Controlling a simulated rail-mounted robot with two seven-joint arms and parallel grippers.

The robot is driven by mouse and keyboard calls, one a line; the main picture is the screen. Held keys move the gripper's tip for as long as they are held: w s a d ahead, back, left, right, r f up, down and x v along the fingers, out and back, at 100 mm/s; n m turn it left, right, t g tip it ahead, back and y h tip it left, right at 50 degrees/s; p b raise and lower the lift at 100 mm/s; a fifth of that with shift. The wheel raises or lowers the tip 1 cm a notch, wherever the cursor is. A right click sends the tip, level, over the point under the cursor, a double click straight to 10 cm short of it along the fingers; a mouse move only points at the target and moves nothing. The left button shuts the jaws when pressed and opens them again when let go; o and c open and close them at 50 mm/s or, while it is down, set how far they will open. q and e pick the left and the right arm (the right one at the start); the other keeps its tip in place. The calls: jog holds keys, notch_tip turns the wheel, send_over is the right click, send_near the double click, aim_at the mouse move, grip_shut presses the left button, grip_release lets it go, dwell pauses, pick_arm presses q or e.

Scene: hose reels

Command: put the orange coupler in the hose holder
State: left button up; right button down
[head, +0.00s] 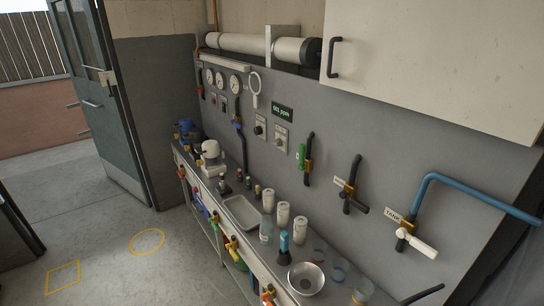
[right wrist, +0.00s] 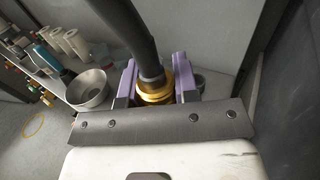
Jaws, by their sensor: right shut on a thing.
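My right gripper (right wrist: 157,88) shows in the right wrist view, its two purple fingers shut around a gold-coloured coupler (right wrist: 157,91). A black hose or pipe (right wrist: 128,38) runs from the coupler up and left out of the picture. I cannot tell whether this is the orange coupler. In the head view, an orange-red fitting (head: 268,294) and a yellow one (head: 231,244) show along the bench's front edge. I cannot tell which part is the hose holder. Neither gripper shows in the head view.
The bench (head: 258,219) carries a metal bowl (head: 306,278), white canisters, glasses and a sink. The bowl also shows in the right wrist view (right wrist: 88,88). Wall valves and a blue pipe (head: 450,182) stick out at right. The floor (head: 110,235) left of the bench is clear.

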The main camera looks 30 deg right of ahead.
jog(key=w+a+r+n+t+y, duration=0.2)
jog(key=w+a+r+y, duration=0.15)
jog(key=a+r, duration=0.55)
jog(key=w+a+r+n+t+y, duration=0.2)
jog(key=w+a+r, duration=0.25)
jog(key=a, duration=0.85)
notch_tip(320, 180, up, 26)
jog(key=w+p, duration=0.1)
jog(key=p, duration=2.7)
jog(key=shift+w+a+f, duration=0.15)
jog(key=shift+a+f, duration=0.1)
